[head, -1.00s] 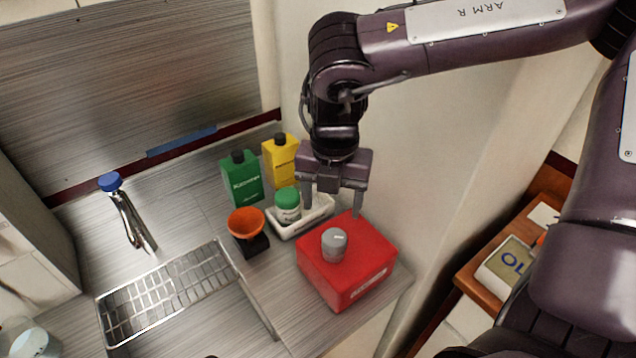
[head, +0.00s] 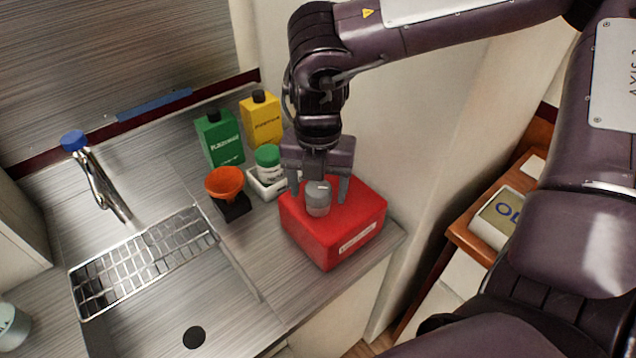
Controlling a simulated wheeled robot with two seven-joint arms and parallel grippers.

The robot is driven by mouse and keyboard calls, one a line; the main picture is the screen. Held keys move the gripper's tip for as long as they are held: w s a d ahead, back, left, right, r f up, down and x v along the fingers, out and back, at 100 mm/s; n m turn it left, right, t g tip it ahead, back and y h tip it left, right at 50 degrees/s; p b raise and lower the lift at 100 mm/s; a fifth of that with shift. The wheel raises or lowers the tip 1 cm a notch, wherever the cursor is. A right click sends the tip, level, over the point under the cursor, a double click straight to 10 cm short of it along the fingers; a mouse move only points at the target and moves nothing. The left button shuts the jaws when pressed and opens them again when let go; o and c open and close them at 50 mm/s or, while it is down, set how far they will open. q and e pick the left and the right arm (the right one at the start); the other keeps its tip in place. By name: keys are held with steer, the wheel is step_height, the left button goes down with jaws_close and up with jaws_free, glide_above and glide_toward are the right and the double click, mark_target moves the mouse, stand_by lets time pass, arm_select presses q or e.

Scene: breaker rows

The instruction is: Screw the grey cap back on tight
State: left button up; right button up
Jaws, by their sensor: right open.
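The grey cap (head: 318,192) sits on top of the red container (head: 322,240), toward its far left side. The red container is a box-like can with a white label on its front, standing on the counter. My right gripper (head: 320,196) hangs above the container, pointing down, with its fingers open. The fingers show to the left and right of the cap, with gaps between. I cannot tell whether they are level with it or behind it. My left gripper is out of view. The cap's thread is hidden.
An orange funnel (head: 225,184) on a dark holder and a white tray (head: 266,190) with a green-lidded jar (head: 268,160) stand to the left. Green (head: 221,140) and yellow (head: 262,120) bottles stand behind. A sink rack (head: 145,258) and blue-topped faucet (head: 95,175) lie further left.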

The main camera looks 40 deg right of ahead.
steer(key=shift+c, duration=0.6)
steer(key=c, duration=0.8)
steer(key=shift+c, duration=0.2)
arm_select(q)
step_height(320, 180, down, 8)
steer(key=b, duration=0.8)
arm_select(e)
steer(key=m, duration=1.2)
steer(key=shift+f, duration=0.2)
steer(key=m+b, duration=0.2)
steer(key=m, duration=0.2)
steer(key=shift+r+b, duration=0.1)
steer(key=shift+b, duration=0.2)
steer(key=shift+r+m, duration=0.15)
steer(key=shift+m, duration=0.45)
steer(key=o, duration=0.8)
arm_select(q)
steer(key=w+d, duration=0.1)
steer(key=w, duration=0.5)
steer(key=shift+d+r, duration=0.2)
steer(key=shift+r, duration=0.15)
arm_select(e)
steer(key=shift+o, duration=0.2)
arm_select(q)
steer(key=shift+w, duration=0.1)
